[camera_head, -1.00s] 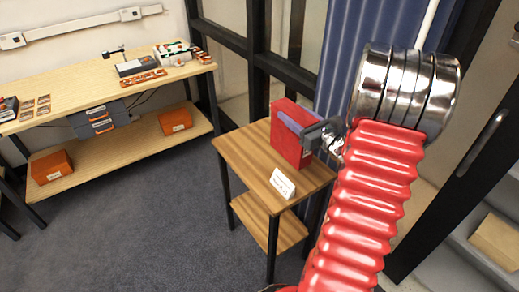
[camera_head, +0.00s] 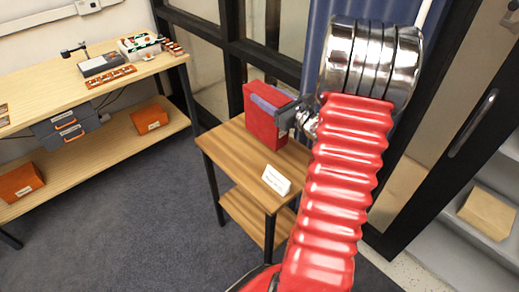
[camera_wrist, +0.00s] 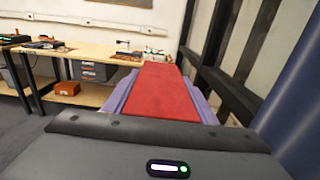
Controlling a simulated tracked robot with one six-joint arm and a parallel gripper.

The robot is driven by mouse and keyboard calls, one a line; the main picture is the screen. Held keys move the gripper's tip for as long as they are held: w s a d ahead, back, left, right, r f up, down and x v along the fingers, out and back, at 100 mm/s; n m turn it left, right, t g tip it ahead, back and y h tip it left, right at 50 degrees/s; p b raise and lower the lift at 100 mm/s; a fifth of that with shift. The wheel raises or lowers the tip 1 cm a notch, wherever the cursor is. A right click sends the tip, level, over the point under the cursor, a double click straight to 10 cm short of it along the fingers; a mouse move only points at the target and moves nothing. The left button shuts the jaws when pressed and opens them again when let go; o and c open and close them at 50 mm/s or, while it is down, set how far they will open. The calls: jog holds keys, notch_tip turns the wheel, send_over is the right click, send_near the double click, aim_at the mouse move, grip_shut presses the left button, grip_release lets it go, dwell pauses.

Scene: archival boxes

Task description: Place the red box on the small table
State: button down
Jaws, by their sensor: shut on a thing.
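The red box (camera_head: 262,117) is upright at the small wooden table (camera_head: 236,150), near its back edge. I cannot tell for certain whether its bottom touches the tabletop. My gripper (camera_head: 283,112) is shut on the red box from the right side, with a purple-grey finger lying along its face. In the wrist view the red box (camera_wrist: 160,92) stretches away between the two purple fingers. My red ribbed arm hides the right part of the small table.
A white label card (camera_head: 276,180) stands at the table's front. A long workbench (camera_head: 110,88) with tools and orange boxes is on the left. A dark-framed glass partition and blue curtain (camera_head: 310,40) stand behind. Shelves (camera_head: 460,230) are at the right.

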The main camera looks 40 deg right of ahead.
aim_at(265, 120)
jog(key=shift+w+a, duration=0.15)
jog(key=shift+a, duration=0.05)
jog(key=shift+f, duration=2.95)
jog(key=shift+f, duration=2.05)
jog(key=c, duration=0.8)
grip_release()
jog(key=shift+o, duration=0.2)
